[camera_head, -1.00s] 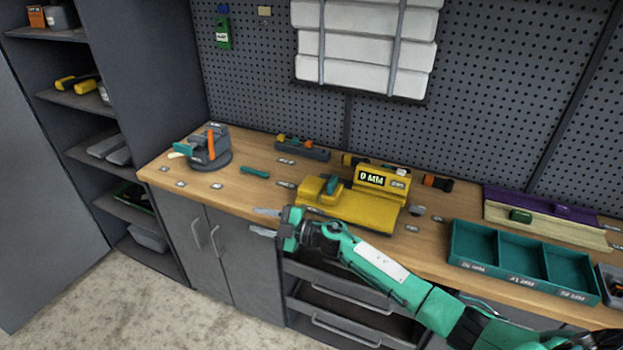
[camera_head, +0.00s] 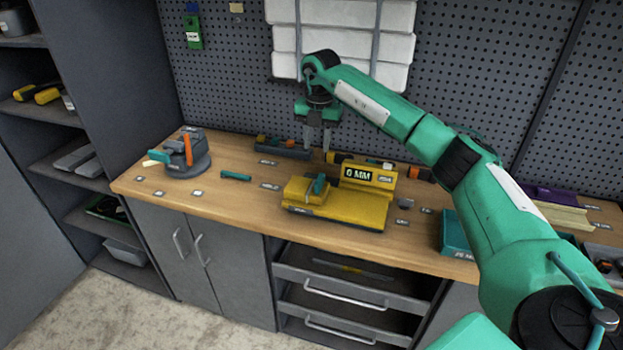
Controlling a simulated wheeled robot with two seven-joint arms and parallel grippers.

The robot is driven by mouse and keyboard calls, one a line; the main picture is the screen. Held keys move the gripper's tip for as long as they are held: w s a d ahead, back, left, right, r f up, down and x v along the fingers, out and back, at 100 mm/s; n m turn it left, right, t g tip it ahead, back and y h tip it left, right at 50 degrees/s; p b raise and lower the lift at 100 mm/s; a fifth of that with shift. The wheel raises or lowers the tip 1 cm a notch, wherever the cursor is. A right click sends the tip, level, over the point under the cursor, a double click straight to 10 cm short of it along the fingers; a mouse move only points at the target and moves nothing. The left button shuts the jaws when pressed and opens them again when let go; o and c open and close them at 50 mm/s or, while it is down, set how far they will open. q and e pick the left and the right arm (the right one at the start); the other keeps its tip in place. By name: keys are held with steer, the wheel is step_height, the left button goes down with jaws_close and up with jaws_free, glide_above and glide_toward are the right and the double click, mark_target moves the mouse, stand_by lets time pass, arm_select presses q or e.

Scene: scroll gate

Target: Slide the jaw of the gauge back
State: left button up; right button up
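The yellow gauge (camera_head: 350,207) sits on the wooden bench with a display reading "0 MM". My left gripper is not in view.
A grey vise-like device (camera_head: 187,155) with an orange handle stands at the left of the bench (camera_head: 240,203). A dark rack (camera_head: 283,148) with small items lies behind the gauge. My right arm covers part of the teal tray (camera_head: 452,236). An open drawer (camera_head: 345,278) is below.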

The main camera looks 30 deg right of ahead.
mark_target(320, 178)
steer(key=f+p, duration=0.1)
steer(key=f, duration=0.3)
steer(key=f+p, duration=0.1)
steer(key=f, duration=0.2)
steer(key=d+f+p, duration=0.1)
steer(key=f+p, duration=0.1)
steer(key=f, duration=0.2)
steer(key=shift+s+f, duration=0.15)
steer(key=shift+f, duration=0.9)
jaws_close()
